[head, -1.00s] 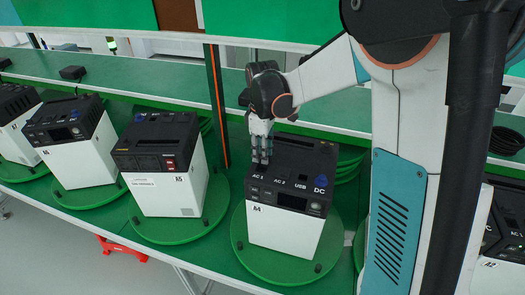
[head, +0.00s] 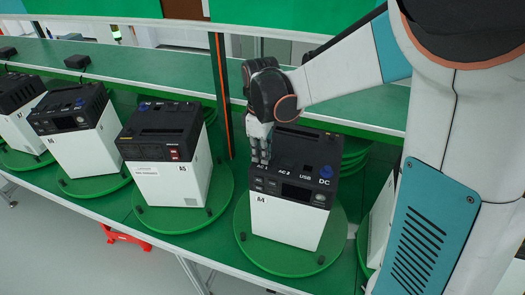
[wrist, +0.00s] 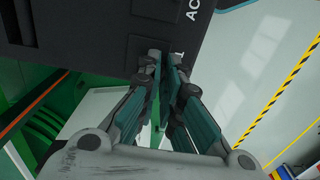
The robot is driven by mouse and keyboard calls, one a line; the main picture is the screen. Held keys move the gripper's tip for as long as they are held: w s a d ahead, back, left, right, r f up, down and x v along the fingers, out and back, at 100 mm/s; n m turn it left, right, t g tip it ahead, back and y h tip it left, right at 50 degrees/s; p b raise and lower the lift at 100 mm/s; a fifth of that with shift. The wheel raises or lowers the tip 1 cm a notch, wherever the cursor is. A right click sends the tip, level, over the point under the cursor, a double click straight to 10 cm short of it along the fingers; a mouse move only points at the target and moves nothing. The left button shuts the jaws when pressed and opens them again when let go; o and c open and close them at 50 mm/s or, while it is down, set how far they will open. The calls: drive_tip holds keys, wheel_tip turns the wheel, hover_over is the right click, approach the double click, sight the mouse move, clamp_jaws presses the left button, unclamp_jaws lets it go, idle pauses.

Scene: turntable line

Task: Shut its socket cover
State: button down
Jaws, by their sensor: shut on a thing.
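The power unit A4 (head: 287,220), a white box with a black top, stands on a round green turntable (head: 330,258). Its top carries AC 1, AC 2, USB and DC labels, with a blue part (head: 326,172) by DC. My gripper (head: 264,163) reaches down to the AC 1 end of the top. In the wrist view my gripper (wrist: 167,58) has its fingertips close together at the dark top (wrist: 95,35), next to the printed 1. It is shut on what seems to be the small dark AC 1 socket cover, mostly hidden by the fingertips.
Unit A5 (head: 160,182) and more units stand on turntables to the left. A green shelf (head: 150,75) runs behind, with an orange-edged post (head: 222,95) near my gripper. My arm hides much of the right side.

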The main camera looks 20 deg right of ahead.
drive_tip(key=c, duration=1.8)
unclamp_jaws()
drive_tip(key=shift+s+a, duration=0.15)
drive_tip(key=shift+o, duration=0.2)
wheel_tip(320, 180, up, 12)
drive_tip(key=s+d+f+m+t+b, duration=0.3)
drive_tip(key=s+f+m+t+b, duration=0.4)
drive_tip(key=s+f+b, duration=1.1)
wheel_tip(320, 180, down, 4)
drive_tip(key=m+b, duration=0.1)
drive_tip(key=m, duration=0.2)
drive_tip(key=shift+r+m, duration=0.25)
drive_tip(key=shift+m, duration=0.15)
